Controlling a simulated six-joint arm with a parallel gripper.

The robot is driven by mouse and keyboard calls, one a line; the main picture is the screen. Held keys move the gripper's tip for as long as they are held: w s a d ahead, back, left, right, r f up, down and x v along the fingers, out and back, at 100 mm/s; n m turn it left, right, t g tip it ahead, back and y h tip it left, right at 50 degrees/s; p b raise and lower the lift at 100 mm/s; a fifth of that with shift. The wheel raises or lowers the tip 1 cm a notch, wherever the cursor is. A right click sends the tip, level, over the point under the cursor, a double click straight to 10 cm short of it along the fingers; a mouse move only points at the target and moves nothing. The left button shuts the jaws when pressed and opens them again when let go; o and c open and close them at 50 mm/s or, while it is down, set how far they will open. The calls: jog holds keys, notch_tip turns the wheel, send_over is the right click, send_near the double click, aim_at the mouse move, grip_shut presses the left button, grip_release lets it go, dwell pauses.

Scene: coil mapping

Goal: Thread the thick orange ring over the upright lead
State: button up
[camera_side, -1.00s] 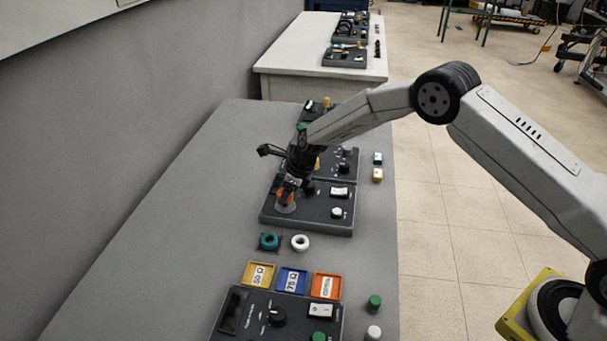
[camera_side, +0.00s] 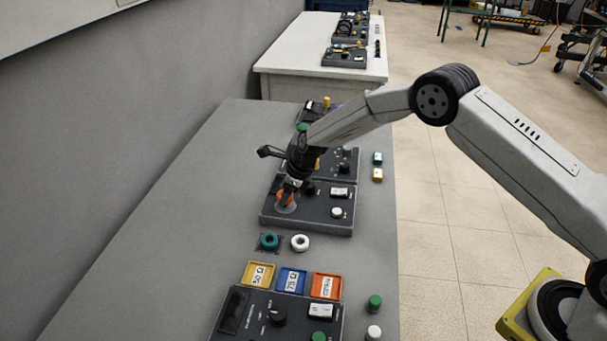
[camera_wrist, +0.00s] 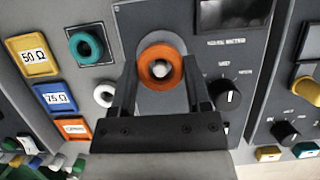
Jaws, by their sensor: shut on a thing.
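The thick orange ring (camera_wrist: 161,64) is between the two fingers of my gripper (camera_wrist: 160,72) in the wrist view. The gripper is shut on it. A pale round tip, seemingly the upright lead (camera_wrist: 160,69), shows inside the ring's hole. I cannot tell from this angle how far the ring is around it. In the side view my gripper (camera_side: 291,185) points down at the near left part of a dark panel. The orange ring (camera_side: 284,197) shows just above a grey round pad (camera_side: 286,208) there. The lead is hidden in that view.
A teal ring (camera_side: 269,241) and a white ring (camera_side: 300,242) lie in front of the panel. Yellow, blue and orange labelled trays (camera_side: 258,274) stand nearer. A dark knob (camera_wrist: 226,94) is close to the right finger. The table's left side is clear.

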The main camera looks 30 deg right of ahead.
dwell(0.4)
jog(key=o, duration=1.3)
jog(key=shift+o, duration=0.2)
jog(key=shift+r, duration=0.2)
jog(key=shift+r, duration=3.3)
